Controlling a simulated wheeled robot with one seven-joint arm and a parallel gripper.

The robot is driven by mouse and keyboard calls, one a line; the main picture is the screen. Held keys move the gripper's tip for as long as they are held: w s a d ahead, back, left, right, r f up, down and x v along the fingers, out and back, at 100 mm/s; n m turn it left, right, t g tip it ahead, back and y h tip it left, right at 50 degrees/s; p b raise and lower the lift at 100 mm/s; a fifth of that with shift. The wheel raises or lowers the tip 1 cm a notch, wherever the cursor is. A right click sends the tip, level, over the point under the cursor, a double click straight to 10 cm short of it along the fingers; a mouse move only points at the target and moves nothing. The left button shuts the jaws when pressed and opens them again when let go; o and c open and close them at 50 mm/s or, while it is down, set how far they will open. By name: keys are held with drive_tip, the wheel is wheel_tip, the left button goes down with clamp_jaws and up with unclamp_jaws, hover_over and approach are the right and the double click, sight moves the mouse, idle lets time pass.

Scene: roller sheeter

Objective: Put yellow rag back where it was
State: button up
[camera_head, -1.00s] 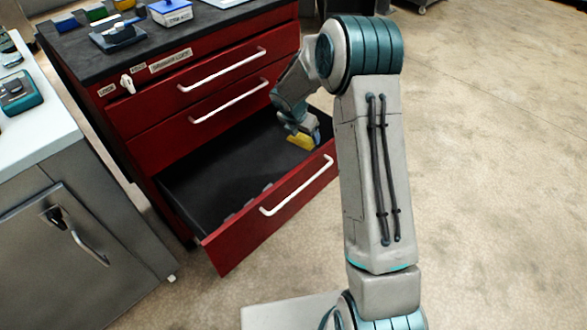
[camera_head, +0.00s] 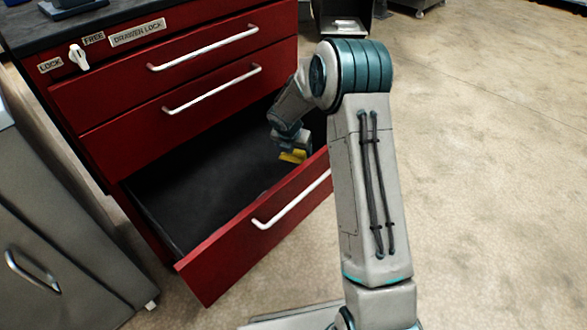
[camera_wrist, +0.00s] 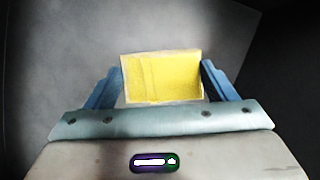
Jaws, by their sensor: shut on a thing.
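The yellow rag (camera_wrist: 162,78) is a folded yellow block with pale edges, held between the two blue fingers of my gripper (camera_wrist: 160,88) in the wrist view. In the head view my gripper (camera_head: 292,150) reaches down into the open bottom drawer (camera_head: 190,200) of the red cabinet, near its right end. The rag (camera_head: 293,156) shows there as a small yellow patch under the gripper. Dark grey drawer floor lies beneath the rag in the wrist view. I cannot tell whether the rag touches it.
The upper drawers (camera_head: 180,75) with white handles are shut. The open drawer's red front (camera_head: 235,245) stands between my base and the drawer's inside. A lock lever (camera_head: 79,58) sits at the cabinet's top left. A grey cabinet (camera_head: 50,240) stands at left. Floor at right is clear.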

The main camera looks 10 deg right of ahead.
wheel_tip(320, 180, down, 7)
drive_tip(key=b, duration=0.3)
drive_tip(key=shift+r, duration=0.2)
drive_tip(key=shift+f, duration=0.15)
drive_tip(key=o, duration=0.9)
drive_tip(key=shift+o, duration=0.2)
drive_tip(key=p+v, duration=0.5)
drive_tip(key=v, duration=0.7)
